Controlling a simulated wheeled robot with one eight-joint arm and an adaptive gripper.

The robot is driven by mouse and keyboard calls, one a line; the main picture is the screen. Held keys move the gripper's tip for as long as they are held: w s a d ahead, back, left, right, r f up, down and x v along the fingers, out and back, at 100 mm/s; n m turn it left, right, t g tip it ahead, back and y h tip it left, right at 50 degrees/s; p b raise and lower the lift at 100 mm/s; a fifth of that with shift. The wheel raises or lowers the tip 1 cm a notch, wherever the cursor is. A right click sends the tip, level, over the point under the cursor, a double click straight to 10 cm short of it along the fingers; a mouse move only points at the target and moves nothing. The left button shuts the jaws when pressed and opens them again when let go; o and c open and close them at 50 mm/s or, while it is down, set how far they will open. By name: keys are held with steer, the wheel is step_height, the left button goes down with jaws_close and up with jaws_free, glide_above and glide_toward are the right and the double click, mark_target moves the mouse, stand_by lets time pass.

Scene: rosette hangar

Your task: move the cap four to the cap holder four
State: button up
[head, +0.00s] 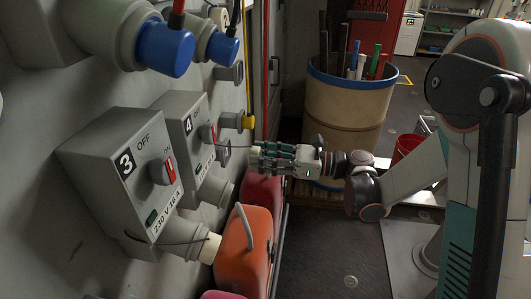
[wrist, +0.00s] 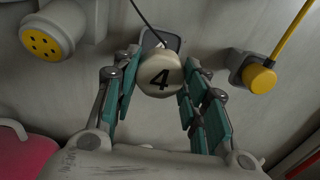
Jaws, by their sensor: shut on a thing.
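Cap four, a cream cap marked "4" (wrist: 160,76), sits between the fingertips of my gripper (wrist: 162,92), which is shut on it. A thin dark cord runs up from the cap. In the head view my gripper (head: 262,157) points left at the wall, with the pale cap (head: 254,158) at its tips. A grey square holder (wrist: 158,39) on the wall shows behind the cap, probably cap holder four; the cap hides its lower part. I cannot tell whether cap and holder touch.
An open socket with a yellow face (wrist: 43,43) is at left. A yellow cap (wrist: 259,78) sits on a holder at right. Boxes marked 3 (head: 120,165) and 4 (head: 184,125) line the wall. An orange canister (head: 240,245) stands below; a barrel (head: 345,105) stands behind.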

mark_target(227, 152)
steer(key=shift+w+a+p, duration=0.15)
steer(key=shift+a, duration=1.15)
steer(key=shift+w+a+p, duration=0.15)
steer(key=shift+a, duration=1.15)
steer(key=shift+b, duration=0.5)
steer(key=shift+w+a, duration=0.1)
steer(key=shift+a, duration=0.5)
steer(key=o, duration=1.5)
